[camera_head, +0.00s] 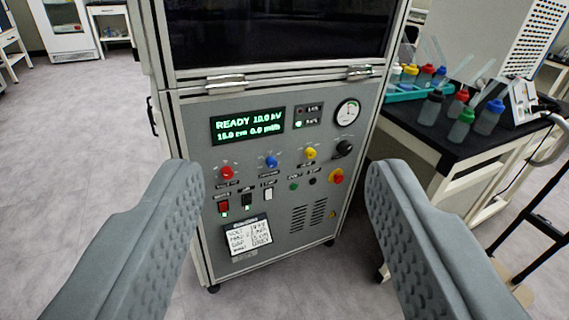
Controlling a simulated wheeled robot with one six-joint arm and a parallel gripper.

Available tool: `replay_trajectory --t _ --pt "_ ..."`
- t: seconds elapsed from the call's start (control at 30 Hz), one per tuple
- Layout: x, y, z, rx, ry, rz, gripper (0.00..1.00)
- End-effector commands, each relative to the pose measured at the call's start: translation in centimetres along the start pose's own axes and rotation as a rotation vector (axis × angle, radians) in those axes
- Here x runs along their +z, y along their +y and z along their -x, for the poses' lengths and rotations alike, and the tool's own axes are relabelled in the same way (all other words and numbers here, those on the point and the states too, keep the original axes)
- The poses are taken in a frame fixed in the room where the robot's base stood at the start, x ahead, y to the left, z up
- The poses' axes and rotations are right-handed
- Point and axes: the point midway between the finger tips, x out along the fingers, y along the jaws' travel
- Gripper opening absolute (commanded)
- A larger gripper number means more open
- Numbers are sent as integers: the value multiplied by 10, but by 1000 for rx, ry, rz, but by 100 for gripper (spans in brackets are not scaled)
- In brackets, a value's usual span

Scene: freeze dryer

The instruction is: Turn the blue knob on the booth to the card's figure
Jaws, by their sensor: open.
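The grey booth (195,125) stands upright ahead, with a dark window above its control panel. The blue knob (271,162) sits on the panel between a red knob (227,172) and a yellow knob (311,153). A display (247,124) reads READY 10.0 kV, 15.0 cm and a flow value too blurred to be sure of. A white card (248,238) low on the panel carries several lines of print, too small to read surely. My gripper (284,190) is open and empty, its fingers left and right of the panel in the picture, with the blue knob seen between them.
Rocker switches lie below the knobs. A black-topped bench (480,150) with several bottles stands at right. Floor is clear at left.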

Motion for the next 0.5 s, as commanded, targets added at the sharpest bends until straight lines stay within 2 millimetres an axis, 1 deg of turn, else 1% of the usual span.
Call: replay_trajectory --t 0.03,0.27,0.5 --pt "2 2 -12 6 -3 43 52" --pt "10 12 -74 30 5 350 52" --pt "28 21 -140 37 17 683 52"
